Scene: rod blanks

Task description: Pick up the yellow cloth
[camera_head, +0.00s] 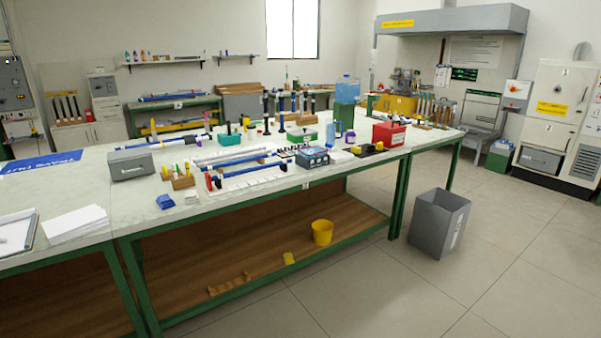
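A small yellow item (289,258), which looks like the yellow cloth, lies on the brown lower shelf (190,256) under the long workbench, near the shelf's front edge. It is too small to make out its folds. A yellow bucket (322,232) stands upright on the same shelf, to its right and apart from it. My gripper is not in view.
The white-topped bench (140,219) above the shelf carries rods, boxes, a blue folded item (165,202) and a red box (389,134). A wooden rack (229,284) lies on the shelf at left. A grey bin (438,222) stands on the floor at right. The front floor is clear.

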